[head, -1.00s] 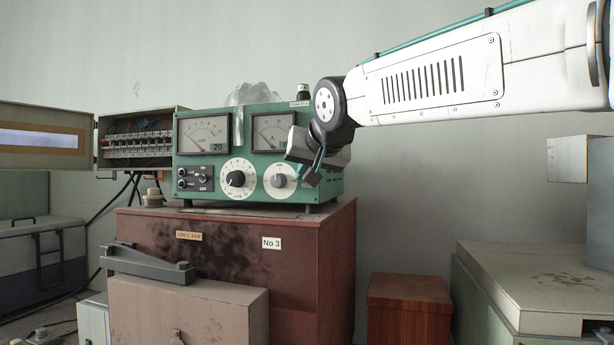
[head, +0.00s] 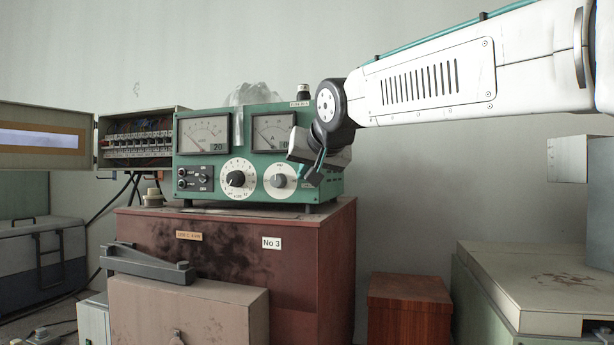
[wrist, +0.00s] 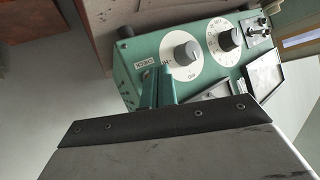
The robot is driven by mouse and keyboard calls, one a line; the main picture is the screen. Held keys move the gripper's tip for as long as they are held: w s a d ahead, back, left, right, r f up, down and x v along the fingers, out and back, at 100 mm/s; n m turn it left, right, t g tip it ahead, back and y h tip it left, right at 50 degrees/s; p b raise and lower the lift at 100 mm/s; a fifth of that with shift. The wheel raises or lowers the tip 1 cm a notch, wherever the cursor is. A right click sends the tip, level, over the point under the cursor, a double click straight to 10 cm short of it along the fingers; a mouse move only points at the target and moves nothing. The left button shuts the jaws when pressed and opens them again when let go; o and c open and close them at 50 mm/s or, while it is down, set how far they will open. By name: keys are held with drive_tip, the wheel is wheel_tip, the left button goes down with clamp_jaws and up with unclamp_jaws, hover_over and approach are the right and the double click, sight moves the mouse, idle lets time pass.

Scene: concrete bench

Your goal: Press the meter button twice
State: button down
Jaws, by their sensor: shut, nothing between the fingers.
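The green meter (head: 328,187) stands on a reddish-brown cabinet, with two needle gauges, two white round dials and a small black switch panel at left. My gripper (head: 310,180) is shut and empty in front of the meter's right side, close to the right dial (head: 280,181). It overlaps part of the right gauge and the front. In the wrist view the teal fingers (wrist: 160,74) lie together, with the meter (wrist: 127,84) beyond them. I cannot tell if they touch it. A dark capped post (head: 303,91) stands at the top right. No button is clearly identifiable.
The brown cabinet (head: 335,240) bears the meter. An open breaker box (head: 140,162) stands at left. A grey-beige case (head: 240,310) is in front, with a small wooden box (head: 408,292) at right. A pale equipment case (head: 530,290) stands further right.

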drive_tip(key=shift+w+d, duration=0.15)
drive_tip(key=shift+w, duration=0.25)
drive_tip(key=shift+s, duration=0.1)
idle(0.5)
drive_tip(key=shift+s+a, duration=0.3)
drive_tip(key=shift+s, duration=0.45)
drive_tip(key=s, duration=0.1)
drive_tip(key=s+a, duration=0.1)
drive_tip(key=s, duration=0.2)
drive_tip(key=shift+s+a, duration=0.35)
idle(2.3)
